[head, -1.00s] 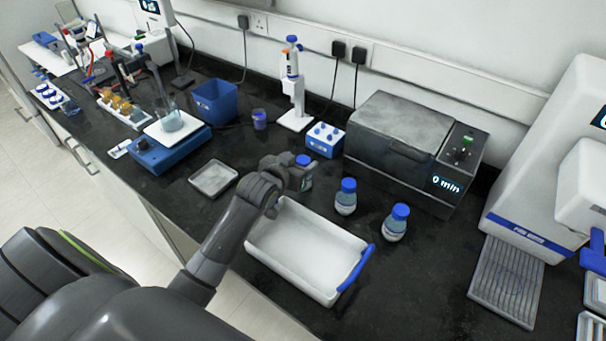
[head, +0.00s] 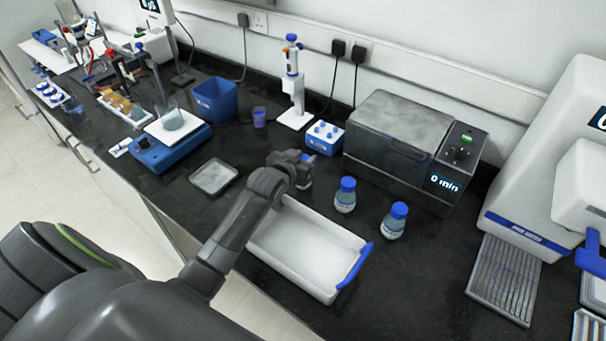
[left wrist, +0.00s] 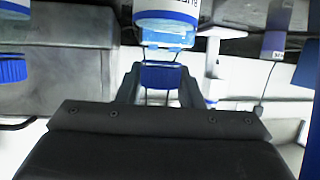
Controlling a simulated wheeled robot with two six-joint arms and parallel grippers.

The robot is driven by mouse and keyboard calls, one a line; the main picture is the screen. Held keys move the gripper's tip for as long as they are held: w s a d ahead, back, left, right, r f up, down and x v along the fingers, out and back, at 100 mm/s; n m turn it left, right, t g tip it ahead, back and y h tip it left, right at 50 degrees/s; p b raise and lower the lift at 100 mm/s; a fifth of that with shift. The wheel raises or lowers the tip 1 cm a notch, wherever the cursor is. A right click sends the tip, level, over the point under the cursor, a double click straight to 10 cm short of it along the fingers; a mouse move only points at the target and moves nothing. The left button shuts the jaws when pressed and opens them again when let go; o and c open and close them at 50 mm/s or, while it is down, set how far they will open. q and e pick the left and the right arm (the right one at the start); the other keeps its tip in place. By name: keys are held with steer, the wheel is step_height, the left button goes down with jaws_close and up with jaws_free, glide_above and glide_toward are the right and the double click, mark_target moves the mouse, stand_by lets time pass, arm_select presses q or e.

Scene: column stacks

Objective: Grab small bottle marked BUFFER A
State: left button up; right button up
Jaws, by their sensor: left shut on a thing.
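My left gripper (head: 301,172) is at the far left corner of the white tray, shut on a small blue-capped bottle (left wrist: 166,32). In the left wrist view, which shows things upside down, the blue cap lies between the two fingers (left wrist: 160,85). Part of the bottle's label shows, with letters like "BUF", cut off by the frame edge. In the head view the gripper hides most of this bottle. Two similar bottles, a nearer one (head: 394,222) and a farther one (head: 345,195), stand upright to the right. Their labels are too small to read. My right gripper is out of view.
The white tray (head: 300,247) with a blue handle lies empty in front. A grey heater box (head: 400,140) and a blue-white tube rack (head: 324,138) stand behind. A small metal dish (head: 214,177) lies left.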

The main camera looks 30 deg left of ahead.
arm_select(q)
jaws_close()
steer(key=shift+r, duration=0.1)
